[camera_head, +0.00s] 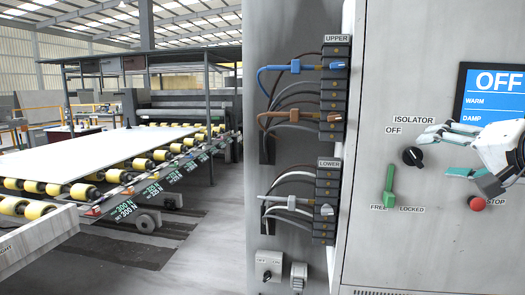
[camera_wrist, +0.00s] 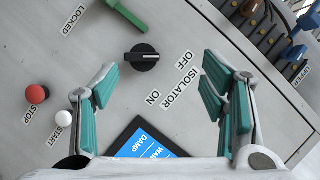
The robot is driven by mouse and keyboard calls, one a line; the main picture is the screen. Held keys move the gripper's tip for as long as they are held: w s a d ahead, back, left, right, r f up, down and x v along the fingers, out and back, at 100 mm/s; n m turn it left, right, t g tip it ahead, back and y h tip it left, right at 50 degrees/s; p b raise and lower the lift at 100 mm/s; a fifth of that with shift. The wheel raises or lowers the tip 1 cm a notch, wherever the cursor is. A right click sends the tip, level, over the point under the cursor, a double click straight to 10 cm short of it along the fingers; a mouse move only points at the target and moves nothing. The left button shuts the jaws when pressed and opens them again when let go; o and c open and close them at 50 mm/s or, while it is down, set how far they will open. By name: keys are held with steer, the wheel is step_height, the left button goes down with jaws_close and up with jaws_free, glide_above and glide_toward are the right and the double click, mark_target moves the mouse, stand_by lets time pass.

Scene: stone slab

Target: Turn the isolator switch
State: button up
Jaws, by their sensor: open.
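The isolator switch is a round black knob with a raised grip (camera_head: 412,156) on the grey panel, below the ISOLATOR and OFF labels. In the wrist view the knob (camera_wrist: 143,57) shows a pale line along its grip, lying towards the OFF label (camera_wrist: 185,60); the ON label (camera_wrist: 153,98) is lower. My gripper (camera_head: 442,152) is open and empty, to the right of the knob in the head view. In the wrist view its teal fingers (camera_wrist: 158,80) are spread wide, with the knob beyond the tips and between them, nearer the left finger. I see no contact.
A blue screen (camera_head: 492,95) reads OFF. A green lever (camera_head: 389,187) stands below left of the knob, a red stop button (camera_head: 477,203) below right. A white start button (camera_wrist: 63,118) shows in the wrist view. Cable terminals (camera_head: 335,90) are on the left.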

mark_target(418, 159)
steer(key=w+d+f, duration=0.1)
steer(key=w, duration=0.2)
steer(key=w+f, duration=0.1)
steer(key=w, duration=0.3)
steer(key=w+d+f, duration=0.1)
steer(key=w+f, duration=0.1)
steer(key=w, duration=0.1)
steer(key=shift+w+d, duration=0.3)
steer(key=shift+w, duration=0.1)
steer(key=c, duration=1.2)
